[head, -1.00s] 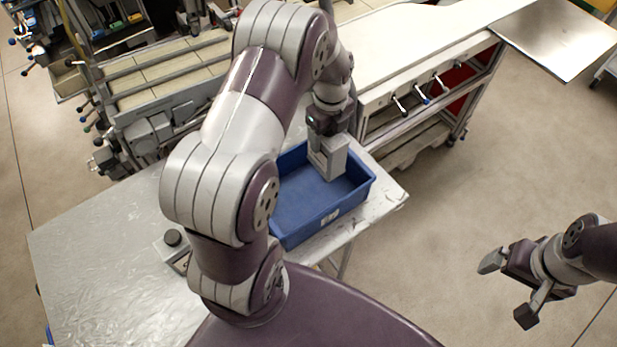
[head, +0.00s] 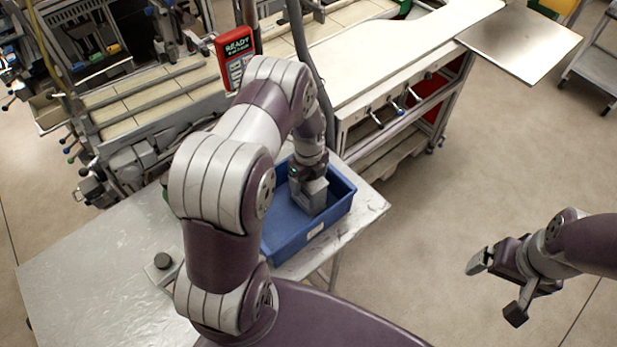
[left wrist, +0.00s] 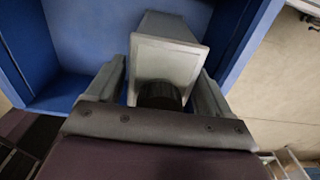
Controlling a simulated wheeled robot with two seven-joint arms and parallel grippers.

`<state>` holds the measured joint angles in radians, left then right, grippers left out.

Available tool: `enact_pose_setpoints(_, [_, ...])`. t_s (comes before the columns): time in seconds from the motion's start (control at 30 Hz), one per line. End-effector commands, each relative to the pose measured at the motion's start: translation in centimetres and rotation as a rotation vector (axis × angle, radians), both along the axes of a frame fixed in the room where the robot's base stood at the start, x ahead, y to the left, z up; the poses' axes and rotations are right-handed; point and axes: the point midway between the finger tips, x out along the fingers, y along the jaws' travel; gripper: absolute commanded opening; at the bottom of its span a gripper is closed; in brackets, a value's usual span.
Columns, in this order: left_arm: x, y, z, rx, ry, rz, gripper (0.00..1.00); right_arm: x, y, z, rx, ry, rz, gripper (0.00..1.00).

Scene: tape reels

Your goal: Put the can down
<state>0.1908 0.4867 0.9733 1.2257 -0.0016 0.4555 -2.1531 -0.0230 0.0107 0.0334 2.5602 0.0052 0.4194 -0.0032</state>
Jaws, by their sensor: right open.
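The can is a grey, box-shaped container (head: 311,196) with a dark cap, inside the blue bin (head: 338,213). My left gripper (head: 308,178) reaches down into the bin from above with its fingers on either side of the can. In the left wrist view the can (left wrist: 165,62) lies between the two fingers (left wrist: 160,92), which appear closed on it. Whether the can's bottom touches the bin floor (left wrist: 90,35) cannot be told. My right gripper (head: 492,287) is open and empty, out over the floor at the right.
The bin stands on a metal-topped table (head: 90,275); a small box with a black knob (head: 162,261) is on it. A red "READY" display (head: 236,55) and a conveyor (head: 150,100) stand behind. A white bench (head: 400,50) is at the back right.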

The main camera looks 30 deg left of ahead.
Motion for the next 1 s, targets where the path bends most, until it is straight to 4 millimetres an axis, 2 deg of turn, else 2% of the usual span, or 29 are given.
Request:
enact_pose_setpoints(0.27, [0.0,0.0,0.1,0.000,0.000,0.000,0.92,0.0,0.0,0.1,0.000,0.000,0.000,0.96])
enact_pose_setpoints(0.37, [0.0,0.0,0.8,0.001,-0.001,0.000,0.92,0.0,0.0,0.6,0.000,0.000,0.000,0.96])
enact_pose_setpoints(0.43, [0.2,0.0,1.3,0.001,-0.005,0.000,0.92,0.0,0.0,-0.2,0.000,-0.001,0.000,0.96])
enact_pose_setpoints(0.8, [0.1,0.0,9.8,0.001,-0.005,0.000,0.92,0.0,0.0,-2.8,0.000,0.000,0.000,0.96])
enact_pose_setpoints(1.0, [-0.1,-0.2,12.4,0.001,-0.004,0.034,0.92,0.0,0.0,-3.1,0.000,0.000,0.000,0.96])
